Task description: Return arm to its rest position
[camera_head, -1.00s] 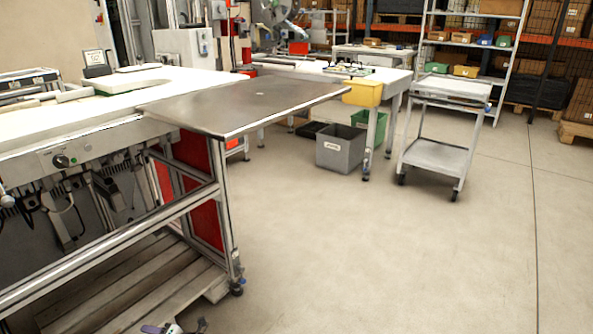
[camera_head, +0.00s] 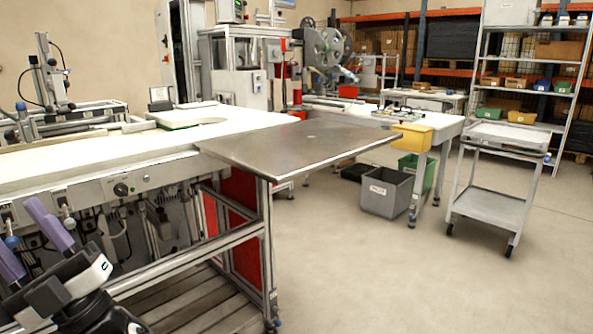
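My gripper (camera_head: 24,238) is at the bottom left of the head view, at the end of my black arm. Its two purple fingers stand apart with a gap between them, and I see nothing held in it. The left finger is partly cut off by the picture's edge. The gripper appears in front of the white workbench (camera_head: 110,165) and its lower frame. Most of my arm is out of view.
A bare steel tabletop (camera_head: 300,145) juts from the workbench. Beyond it are a grey bin (camera_head: 387,190), a yellow bin (camera_head: 411,138), a green bin (camera_head: 414,165) and a grey cart (camera_head: 490,205). Shelves (camera_head: 535,65) stand behind. The floor at the lower right is clear.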

